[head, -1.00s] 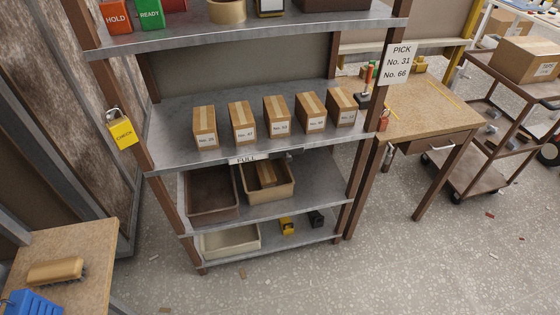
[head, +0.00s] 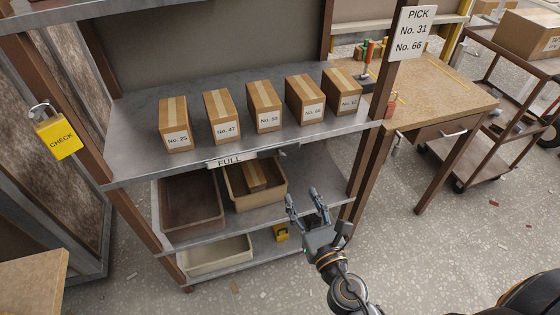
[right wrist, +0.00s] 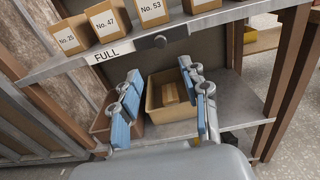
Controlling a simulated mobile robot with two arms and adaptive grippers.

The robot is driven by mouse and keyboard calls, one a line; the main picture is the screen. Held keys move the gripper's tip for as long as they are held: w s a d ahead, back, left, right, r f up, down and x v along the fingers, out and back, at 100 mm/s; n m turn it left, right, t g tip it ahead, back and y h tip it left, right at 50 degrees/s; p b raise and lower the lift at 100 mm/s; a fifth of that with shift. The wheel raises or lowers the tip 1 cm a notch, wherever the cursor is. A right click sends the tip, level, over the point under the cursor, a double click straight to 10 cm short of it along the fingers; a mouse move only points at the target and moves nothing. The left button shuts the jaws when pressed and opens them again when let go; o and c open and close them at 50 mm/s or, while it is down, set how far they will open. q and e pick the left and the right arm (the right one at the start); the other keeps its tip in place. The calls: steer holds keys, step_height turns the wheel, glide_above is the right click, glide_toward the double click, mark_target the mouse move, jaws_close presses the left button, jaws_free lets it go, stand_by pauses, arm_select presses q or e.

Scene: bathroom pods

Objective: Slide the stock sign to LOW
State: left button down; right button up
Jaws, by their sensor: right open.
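The stock sign (head: 230,161) is a white strip reading FULL on the front edge of the shelf board (head: 125,170) that bears the boxes. It also shows in the right wrist view (right wrist: 108,54). No LOW word is readable. My right gripper (head: 304,196) is open and empty, in front of the shelf, below and to the right of the sign. In the right wrist view its spread fingers (right wrist: 160,72) point toward the shelf edge, below the knob. My left gripper is not in view.
Several numbered cartons (head: 221,117) stand in a row above the sign. A brown bin (head: 166,205) and a tan bin (head: 238,201) sit on the board below. A yellow CHECK tag (head: 58,136) hangs at the left post. A PICK sign (head: 412,33) is at the right post.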

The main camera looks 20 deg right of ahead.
mark_target(283, 158)
steer(key=w+p, duration=0.1)
steer(key=w, duration=0.5)
steer(key=w+p, duration=0.1)
steer(key=w, duration=0.5)
steer(key=shift+a+p, duration=0.2)
steer(key=shift+p, duration=0.1)
steer(key=shift+w, duration=0.4)
jaws_close()
